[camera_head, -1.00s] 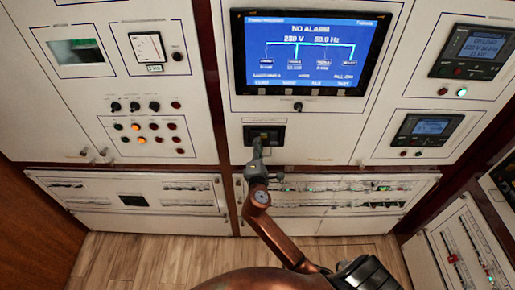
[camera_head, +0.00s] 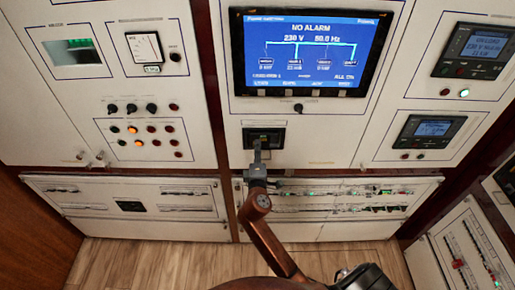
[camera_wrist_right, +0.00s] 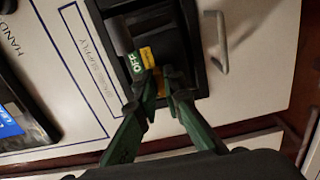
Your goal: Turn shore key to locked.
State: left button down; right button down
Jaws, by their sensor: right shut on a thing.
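A black breaker unit (camera_head: 277,133) is set in the white panel under the big screen. In the right wrist view the breaker unit (camera_wrist_right: 186,44) fills the upper middle, with a green "OFF" mark and a yellow label. My right gripper (camera_head: 257,148) is at the front of this unit, with its arm coming up from below. In the wrist view my right gripper (camera_wrist_right: 161,74) has its fingertips close together on the unit, shut on a small part that they mostly hide. A small dark knob (camera_head: 298,107) sits just under the screen, apart from the gripper. I cannot tell which part is the shore key.
The screen (camera_head: 305,52) reads NO ALARM, 230 V. A metal pull handle (camera_wrist_right: 217,42) stands beside the breaker unit in the wrist view. Several knobs and lamps (camera_head: 137,129) are on the left panel. Lower panels with breaker rows (camera_head: 340,197) lie below the gripper.

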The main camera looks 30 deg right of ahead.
jog(key=c, duration=2)
grip_release()
jog(key=shift+c, duration=0.2)
jog(key=v, duration=1.2)
jog(key=shift+s+d, duration=0.1)
